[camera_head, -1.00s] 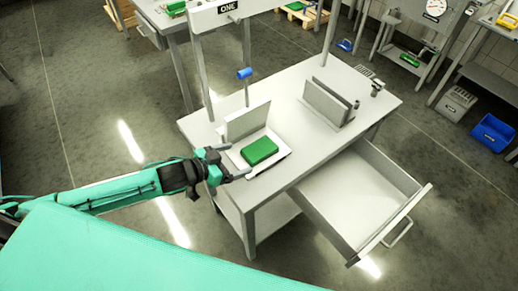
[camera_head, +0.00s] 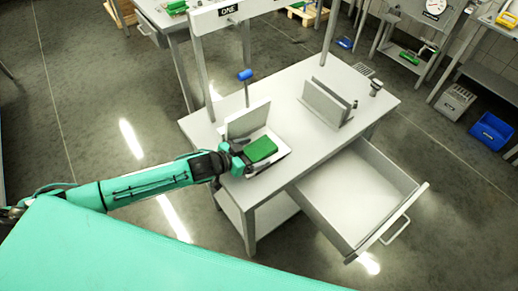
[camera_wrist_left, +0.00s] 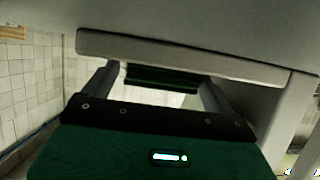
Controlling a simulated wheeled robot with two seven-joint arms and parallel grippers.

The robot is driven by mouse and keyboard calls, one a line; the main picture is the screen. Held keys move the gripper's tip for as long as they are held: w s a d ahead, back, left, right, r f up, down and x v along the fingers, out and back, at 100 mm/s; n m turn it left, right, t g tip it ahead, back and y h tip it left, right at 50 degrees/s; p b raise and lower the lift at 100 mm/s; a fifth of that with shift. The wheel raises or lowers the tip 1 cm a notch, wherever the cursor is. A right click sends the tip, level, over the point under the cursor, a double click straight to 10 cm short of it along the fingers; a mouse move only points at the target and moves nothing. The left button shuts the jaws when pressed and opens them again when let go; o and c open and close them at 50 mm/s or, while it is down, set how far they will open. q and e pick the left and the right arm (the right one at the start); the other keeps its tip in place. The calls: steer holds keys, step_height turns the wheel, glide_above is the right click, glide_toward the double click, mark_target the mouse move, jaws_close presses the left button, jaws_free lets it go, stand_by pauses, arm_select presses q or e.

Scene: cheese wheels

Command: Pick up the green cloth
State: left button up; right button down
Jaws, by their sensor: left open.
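The green cloth (camera_head: 262,149) is a folded block on a white tray (camera_head: 283,157) on the grey workbench. It also shows in the left wrist view as a dark green strip (camera_wrist_left: 161,77) between my two fingers. My left gripper (camera_head: 246,157) is open at the cloth's near left end, low over the tray. Its fingers point towards the cloth, one to each side. The gripper hides part of the cloth's left end. I cannot tell whether the fingers touch it. My right gripper is not in view.
A white upright plate (camera_head: 247,119) stands behind the cloth. A blue-topped post (camera_head: 245,75) rises behind it. A grey upright holder (camera_head: 327,102) stands further right on the bench. An open drawer (camera_head: 352,197) juts out at the front right. The bench between is clear.

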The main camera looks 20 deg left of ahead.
arm_select(q)
steer(key=c, duration=1.1)
